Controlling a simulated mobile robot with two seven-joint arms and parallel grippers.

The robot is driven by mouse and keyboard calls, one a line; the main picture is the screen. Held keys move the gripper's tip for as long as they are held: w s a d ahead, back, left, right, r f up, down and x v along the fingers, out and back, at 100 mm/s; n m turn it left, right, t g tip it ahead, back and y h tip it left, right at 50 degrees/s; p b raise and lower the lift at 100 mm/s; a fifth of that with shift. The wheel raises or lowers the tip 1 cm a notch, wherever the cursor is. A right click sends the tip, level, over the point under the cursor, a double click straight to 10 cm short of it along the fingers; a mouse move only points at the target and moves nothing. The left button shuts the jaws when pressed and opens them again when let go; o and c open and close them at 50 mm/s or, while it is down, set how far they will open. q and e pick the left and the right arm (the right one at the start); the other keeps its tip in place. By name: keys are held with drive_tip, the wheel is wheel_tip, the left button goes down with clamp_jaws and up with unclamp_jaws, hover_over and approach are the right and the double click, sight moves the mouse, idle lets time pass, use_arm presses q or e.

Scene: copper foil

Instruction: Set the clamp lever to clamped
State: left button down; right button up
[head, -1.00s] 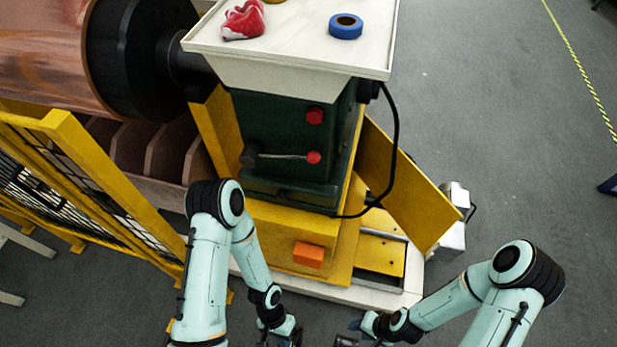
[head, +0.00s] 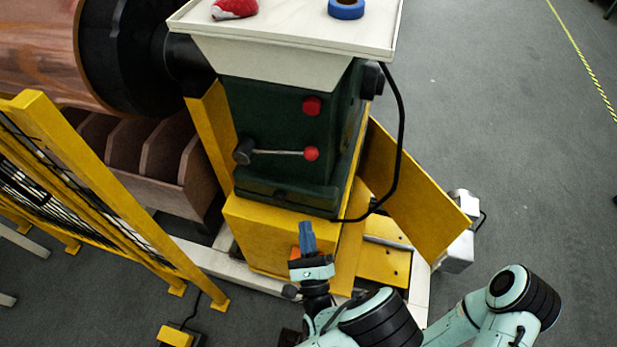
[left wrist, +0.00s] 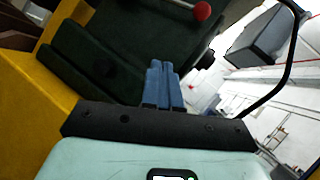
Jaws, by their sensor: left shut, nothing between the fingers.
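The clamp lever (head: 278,152) is a thin metal rod on the front of the dark green housing (head: 270,115). It runs nearly level from a dark hub (head: 243,152) at its left to a red ball (head: 311,153) at its right. The ball also shows at the top of the left wrist view (left wrist: 202,10). My left gripper (head: 306,225) has its blue fingers closed together and empty, below the ball in the head view and apart from the lever. Its fingers also show in the left wrist view (left wrist: 160,65). My right gripper is out of the picture.
A separate red knob (head: 312,106) sits above the lever. A white tray (head: 290,52) with a blue tape roll (head: 346,9) and a red cloth-like item (head: 235,9) tops the housing. A black cable (head: 400,140) hangs at the right. A yellow fence (head: 100,185) stands left.

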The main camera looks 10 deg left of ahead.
use_arm(q)
drive_tip(key=d+h, duration=0.1)
drive_tip(key=d+r+m+t+h, duration=0.1)
drive_tip(key=d+r+t+h, duration=0.1)
drive_tip(key=shift+d+r+m, duration=0.1)
drive_tip(key=shift+d+m, duration=0.3)
drive_tip(key=s+a+r+p+x, duration=0.1)
drive_tip(key=r+x, duration=0.1)
drive_tip(key=x, duration=1)
drive_tip(key=shift+r+p, duration=0.35)
drive_tip(key=shift+r, duration=0.05)
